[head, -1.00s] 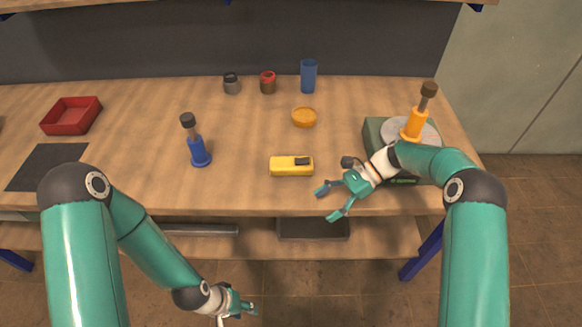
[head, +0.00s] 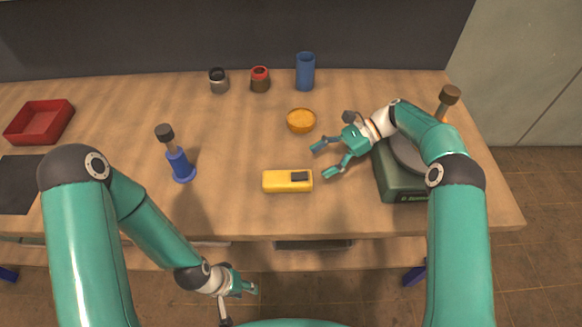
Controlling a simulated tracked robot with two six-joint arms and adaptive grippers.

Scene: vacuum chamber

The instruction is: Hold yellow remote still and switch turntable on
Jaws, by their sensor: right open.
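The yellow remote (head: 276,183) lies on the table near its front edge, with a black part on its top at the right end. The turntable is a dark green box (head: 402,190) with a grey disc, at the right of the table; my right arm hides part of it. My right gripper (head: 320,161) is open and empty, above the table between the remote and the turntable, beyond the remote's right end and apart from it. My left gripper (head: 254,289) is low in front of the table edge, seen edge-on, so its opening cannot be told.
A blue bottle-like item with a dark top (head: 181,167) stands left of the remote. An orange bowl (head: 301,121), blue cup (head: 305,72), two small jars and a red tray (head: 40,122) are further back.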

